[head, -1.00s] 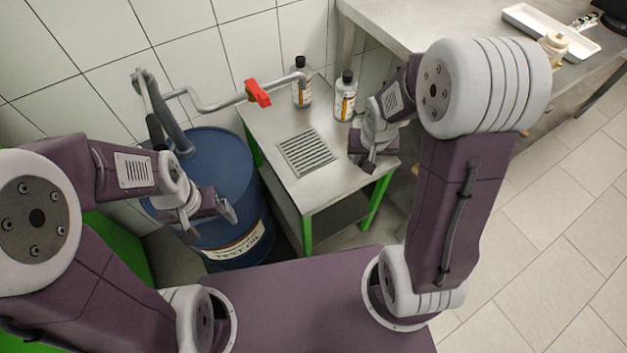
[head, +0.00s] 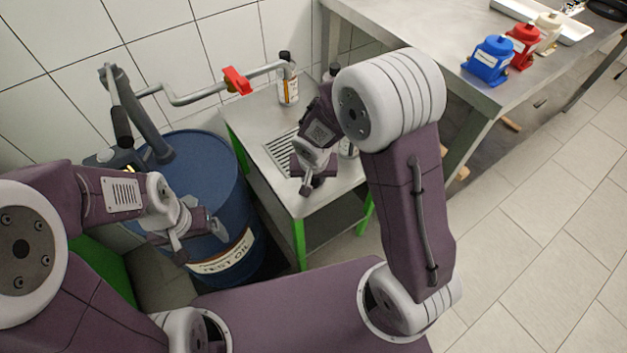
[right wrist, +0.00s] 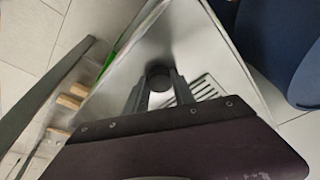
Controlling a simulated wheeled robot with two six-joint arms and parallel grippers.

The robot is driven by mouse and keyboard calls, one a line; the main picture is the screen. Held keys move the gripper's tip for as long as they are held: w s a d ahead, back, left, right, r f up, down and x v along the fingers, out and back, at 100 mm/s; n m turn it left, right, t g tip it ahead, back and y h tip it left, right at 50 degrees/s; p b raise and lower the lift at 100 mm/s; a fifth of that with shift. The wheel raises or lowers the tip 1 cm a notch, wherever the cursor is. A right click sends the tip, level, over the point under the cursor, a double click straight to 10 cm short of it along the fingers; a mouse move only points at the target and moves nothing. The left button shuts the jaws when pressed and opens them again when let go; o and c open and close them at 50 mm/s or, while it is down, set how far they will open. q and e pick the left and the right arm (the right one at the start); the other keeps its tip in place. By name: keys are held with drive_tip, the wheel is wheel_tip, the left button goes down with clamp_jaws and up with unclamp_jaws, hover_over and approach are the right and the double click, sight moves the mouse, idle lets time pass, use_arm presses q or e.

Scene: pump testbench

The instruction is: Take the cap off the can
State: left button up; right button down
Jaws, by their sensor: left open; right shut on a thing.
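My right gripper (head: 307,188) is over the front of the small steel table. In the right wrist view its fingers (right wrist: 158,92) are shut on a dark round cap (right wrist: 158,74). No can body shows around the cap in that view. A pale can-like body (head: 348,149) shows in part behind my right arm on the table; its top is hidden. A bottle with a black cap (head: 287,82) stands at the back of the table, and the dark cap of another (head: 332,72) shows behind my arm. My left gripper (head: 198,238) is open and empty in front of the blue drum.
The blue drum (head: 217,168) stands left of the table (head: 258,112). A pipe with a red valve handle (head: 237,80) runs above them. Blue (head: 490,62), red (head: 522,45) and cream (head: 548,33) containers stand on the workbench at right.

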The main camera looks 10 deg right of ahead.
drive_tip(key=shift+f, duration=0.15)
drive_tip(key=c, duration=1.1)
unclamp_jaws()
drive_tip(key=shift+o, duration=0.2)
drive_tip(key=shift+r, duration=0.25)
drive_tip(key=d+p+v, duration=0.1)
drive_tip(key=p+v, duration=0.4)
drive_tip(key=v, duration=0.7)
drive_tip(key=s+d+f+n+g, duration=0.1)
drive_tip(key=s+d, duration=0.4)
drive_tip(key=s, duration=0.5)
drive_tip(key=shift+d+f+n+g+y, duration=0.3)
drive_tip(key=shift+f+n+g+y, duration=0.1)
drive_tip(key=shift+f+n, duration=0.4)
